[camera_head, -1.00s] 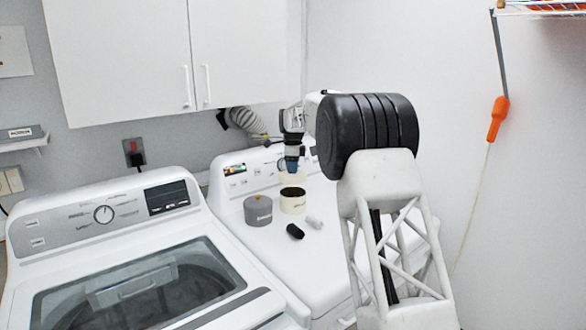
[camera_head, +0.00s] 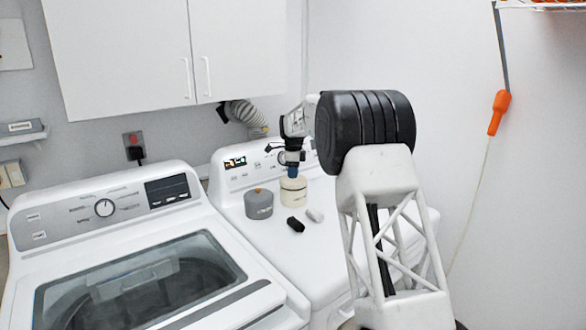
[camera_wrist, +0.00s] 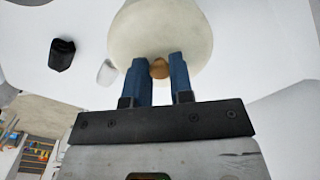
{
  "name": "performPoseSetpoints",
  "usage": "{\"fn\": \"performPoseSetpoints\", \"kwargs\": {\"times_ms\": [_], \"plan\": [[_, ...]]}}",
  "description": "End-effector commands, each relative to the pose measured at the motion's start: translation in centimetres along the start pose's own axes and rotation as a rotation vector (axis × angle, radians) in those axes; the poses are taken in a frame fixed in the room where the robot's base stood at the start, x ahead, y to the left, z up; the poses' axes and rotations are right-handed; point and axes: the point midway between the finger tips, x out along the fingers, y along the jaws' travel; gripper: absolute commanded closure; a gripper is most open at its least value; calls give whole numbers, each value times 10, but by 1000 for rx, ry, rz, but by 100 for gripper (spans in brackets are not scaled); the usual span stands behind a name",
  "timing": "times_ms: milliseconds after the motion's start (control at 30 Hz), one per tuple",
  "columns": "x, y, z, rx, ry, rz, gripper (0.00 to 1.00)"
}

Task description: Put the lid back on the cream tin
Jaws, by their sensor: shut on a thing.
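The cream tin (camera_head: 293,196) stands on the white machine at the back. Its cream lid (camera_wrist: 160,25) fills the top of the wrist view and hides the tin below it. My gripper (camera_head: 292,174) points down at the tin. In the wrist view its blue fingers (camera_wrist: 160,66) are shut on the lid's small tan knob (camera_wrist: 159,69). In the head view the lid is at the tin's mouth and the dark opening no longer shows. I cannot tell whether the lid is fully seated.
A grey tin (camera_head: 258,205) with an orange knob stands left of the cream tin. A black piece (camera_head: 296,225) and a small white piece (camera_head: 315,215) lie in front. The machine top to the right is partly hidden by my arm.

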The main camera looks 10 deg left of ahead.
Motion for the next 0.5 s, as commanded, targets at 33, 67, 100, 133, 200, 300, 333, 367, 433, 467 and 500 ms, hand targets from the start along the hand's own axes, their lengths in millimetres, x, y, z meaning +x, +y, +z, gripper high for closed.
{"fn": "performPoseSetpoints", "kwargs": {"times_ms": [33, 67, 100, 133, 200, 300, 333, 367, 433, 467, 500], "plan": [[4, 0, 0, 0, 0, 1, 100], [5, 0, 0, 0, 0, 1, 100], [7, 0, 0, 0, 0, 1, 100], [8, 0, 0, 0, 0, 1, 100], [11, 0, 0, 0, 0, 1, 100], [14, 0, 0, 0, 0, 1, 100], [15, 0, 0, 0, 0, 1, 100], [15, 0, 0, 0, 0, 1, 100], [16, 0, 0, 0, 0, 1, 100], [16, 0, 0, 0, 0, 1, 100], [16, 0, 0, 0, 0, 1, 100]]}}
